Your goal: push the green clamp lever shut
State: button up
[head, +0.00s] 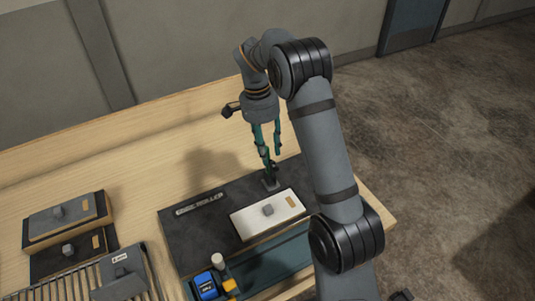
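My gripper (271,158) points down over the far right part of a dark console panel (185,232). Two teal-green lengths hang below my wrist with a gap between them. I cannot separate the green clamp lever from the gripper fingers at this size. A small dark clamp base (271,183) stands on the panel right below the fingertips, behind a white block. Whether the fingertips touch it is unclear. Whether the fingers are open or shut is also unclear.
The white block (248,224) with a grey knob sits in front of the clamp base. A blue and yellow object (206,286) and a white cylinder (217,261) stand at the front. Stacked boxes (60,218) and a slatted rack (60,287) lie left. The wooden table (130,165) behind is clear.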

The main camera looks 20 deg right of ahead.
jog(key=shift+s+a+f, duration=0.1)
jog(key=shift+s+f, duration=0.05)
jog(key=shift+f, duration=0.35)
jog(key=shift+s+a+f, duration=0.1)
jog(key=shift+f, duration=0.4)
jog(key=shift+d, duration=0.1)
jog(key=shift+c, duration=1.3)
jog(key=shift+w, duration=0.1)
grip_shut()
jog(key=shift+r, duration=0.1)
